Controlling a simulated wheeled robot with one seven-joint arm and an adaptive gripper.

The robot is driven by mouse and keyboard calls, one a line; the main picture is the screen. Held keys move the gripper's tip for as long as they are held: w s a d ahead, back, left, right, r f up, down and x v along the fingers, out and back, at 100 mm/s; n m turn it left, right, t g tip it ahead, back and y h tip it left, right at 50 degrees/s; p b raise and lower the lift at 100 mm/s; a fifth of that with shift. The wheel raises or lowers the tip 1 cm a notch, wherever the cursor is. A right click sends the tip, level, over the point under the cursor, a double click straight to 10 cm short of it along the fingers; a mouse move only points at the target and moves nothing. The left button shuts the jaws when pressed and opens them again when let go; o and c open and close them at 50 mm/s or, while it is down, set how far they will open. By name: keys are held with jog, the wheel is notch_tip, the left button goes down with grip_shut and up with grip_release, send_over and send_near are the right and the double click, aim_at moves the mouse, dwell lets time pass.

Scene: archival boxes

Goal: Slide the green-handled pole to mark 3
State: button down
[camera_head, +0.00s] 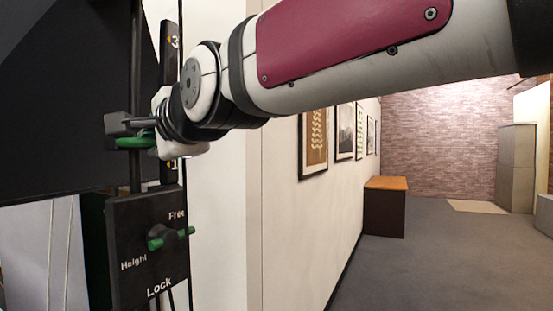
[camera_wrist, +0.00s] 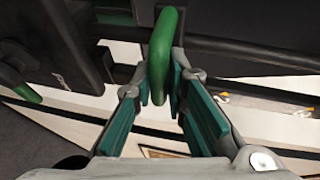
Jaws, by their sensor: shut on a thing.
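The green handle (camera_head: 135,142) sits at the dark upright pole (camera_head: 136,75) on the left of the head view. In the wrist view the green handle (camera_wrist: 160,58) is a loop standing between my two fingers. My gripper (camera_head: 122,130) is shut on it. A dark scale strip (camera_head: 170,70) beside the pole shows mark 3 (camera_head: 174,42) above the gripper and mark 1 (camera_head: 172,164) just below it. The stretch between is hidden by my wrist. The exact mark level of the handle cannot be told.
Below is a black panel (camera_head: 150,275) lettered Free, Height and Lock. Its green lever (camera_head: 172,238) lies sideways, its right end just below Free. A large dark panel (camera_head: 65,95) stands left of the pole. A white wall (camera_head: 225,210) is close on the right, with open floor beyond.

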notch_tip(320, 180, up, 20)
jog(key=p, duration=1.1)
jog(key=shift+r, duration=0.15)
jog(key=shift+d+r, duration=0.1)
jog(key=c, duration=1.7)
grip_release()
jog(key=shift+o, duration=0.3)
jog(key=v, duration=1.1)
jog(key=shift+s+d, duration=0.3)
jog(key=shift+s, duration=0.05)
